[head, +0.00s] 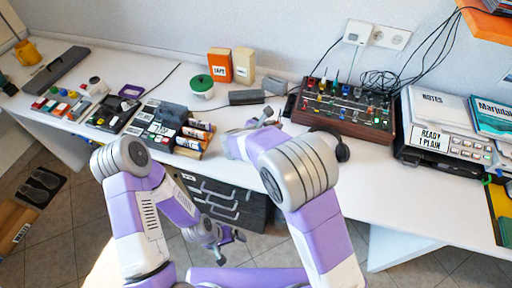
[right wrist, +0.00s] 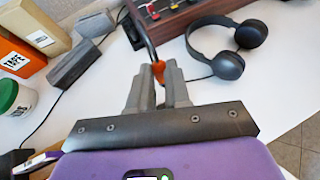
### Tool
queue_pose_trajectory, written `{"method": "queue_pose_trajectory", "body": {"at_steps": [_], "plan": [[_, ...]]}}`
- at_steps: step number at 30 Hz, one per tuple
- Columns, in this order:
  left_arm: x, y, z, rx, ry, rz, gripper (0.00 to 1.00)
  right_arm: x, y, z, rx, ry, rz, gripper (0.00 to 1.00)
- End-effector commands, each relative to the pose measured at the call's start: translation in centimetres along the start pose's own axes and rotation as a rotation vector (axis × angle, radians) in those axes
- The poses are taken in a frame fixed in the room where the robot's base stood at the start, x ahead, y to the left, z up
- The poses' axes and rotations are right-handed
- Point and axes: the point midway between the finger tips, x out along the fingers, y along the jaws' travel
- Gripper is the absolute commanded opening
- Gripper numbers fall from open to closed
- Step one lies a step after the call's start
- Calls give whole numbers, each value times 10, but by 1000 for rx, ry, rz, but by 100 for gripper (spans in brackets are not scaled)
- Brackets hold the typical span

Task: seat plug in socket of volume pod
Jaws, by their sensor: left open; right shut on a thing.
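My right gripper (head: 262,118) is over the middle of the desk. In the right wrist view its fingers (right wrist: 158,82) are shut on an orange-ended plug (right wrist: 158,69), with a dark cable or stem rising from it. The plug's far end is hidden. No pod is labelled legibly; a small black unit (right wrist: 131,30) stands just beyond the fingers, and I cannot tell if it is the volume pod. No socket can be made out. My left gripper (head: 222,240) is open and empty, low in front of the desk's drawers.
A mixer (head: 345,108) with knobs stands behind right. Headphones (right wrist: 228,62) lie right of the right gripper. A dark grey box (head: 247,97), a grey block (head: 275,85) and a green-lidded tub (head: 201,84) are behind left. Front desk is clear.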

Motion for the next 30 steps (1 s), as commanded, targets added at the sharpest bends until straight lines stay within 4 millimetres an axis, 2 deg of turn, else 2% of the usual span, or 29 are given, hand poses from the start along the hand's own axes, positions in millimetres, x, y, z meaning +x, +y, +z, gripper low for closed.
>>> {"method": "queue_pose_trajectory", "body": {"at_steps": [1,3,6,9,13,21,26,30], "plan": [[-2,1,0,0,0,0,100,-8,17,-5,3,-5,-7,0],[-3,1,0,0,0,0,100,-17,33,-12,10,-5,-22,0],[-4,2,0,0,0,0,100,-27,50,-20,16,-3,-31,0],[-5,2,0,0,0,0,100,-32,58,-26,19,-2,-38,0],[-1,0,0,0,1,0,100,-30,62,-38,19,1,-41,0],[14,-5,-1,0,0,0,100,-6,61,-80,19,1,-41,0],[18,-7,-1,0,0,0,100,1,61,-92,21,1,-40,0],[25,-9,-1,0,0,0,100,11,61,-110,21,0,-41,0]]}}
